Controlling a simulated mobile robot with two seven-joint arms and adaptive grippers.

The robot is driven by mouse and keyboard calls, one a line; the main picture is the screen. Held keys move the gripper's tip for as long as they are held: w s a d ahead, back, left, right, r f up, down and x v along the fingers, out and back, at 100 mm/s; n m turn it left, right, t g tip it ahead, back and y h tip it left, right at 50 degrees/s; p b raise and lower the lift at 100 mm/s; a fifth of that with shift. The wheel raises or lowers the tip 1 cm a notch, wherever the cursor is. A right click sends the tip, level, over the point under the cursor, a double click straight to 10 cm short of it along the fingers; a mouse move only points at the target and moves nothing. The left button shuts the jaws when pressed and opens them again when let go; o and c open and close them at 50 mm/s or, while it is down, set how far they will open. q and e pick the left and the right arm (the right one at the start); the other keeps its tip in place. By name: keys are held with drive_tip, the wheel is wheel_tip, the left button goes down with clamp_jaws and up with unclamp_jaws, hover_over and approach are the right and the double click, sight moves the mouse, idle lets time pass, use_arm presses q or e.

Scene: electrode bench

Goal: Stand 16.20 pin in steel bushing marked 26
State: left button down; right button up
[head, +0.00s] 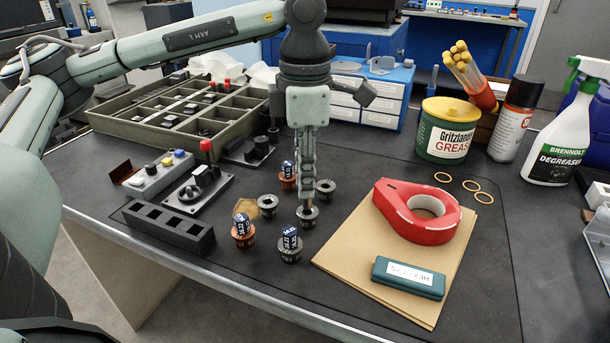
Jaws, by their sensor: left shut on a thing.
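My left gripper (308,196) points straight down, shut on a pin that is mostly hidden between its fingers. The fingertips are right over a steel bushing (308,218), at or just above its rim. I cannot tell whether the pin is inside the bore. Two more steel bushings, one left (268,206) and one right (325,190), look empty. Dark-blue-labelled pins stand in a front steel bushing (290,252), a front copper bushing (243,242) and a rear copper bushing (288,183). Bushing marks and pin numbers are too small to read surely. My right gripper is out of view.
A black slotted block (168,232) and a button box (152,178) lie left. A divided tray (130,128) is behind. Right are cardboard (345,254), a red tape dispenser (400,217), a teal case (408,281) and a grease tin (444,130). The front mat is clear.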

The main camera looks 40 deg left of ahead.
use_arm(q)
drive_tip(key=shift+f+b, duration=1.8)
drive_tip(key=shift+f, duration=0.05)
drive_tip(key=c, duration=1.3)
unclamp_jaws()
drive_tip(key=shift+c, duration=0.2)
wheel_tip(320, 180, up, 12)
drive_tip(key=shift+r, duration=0.1)
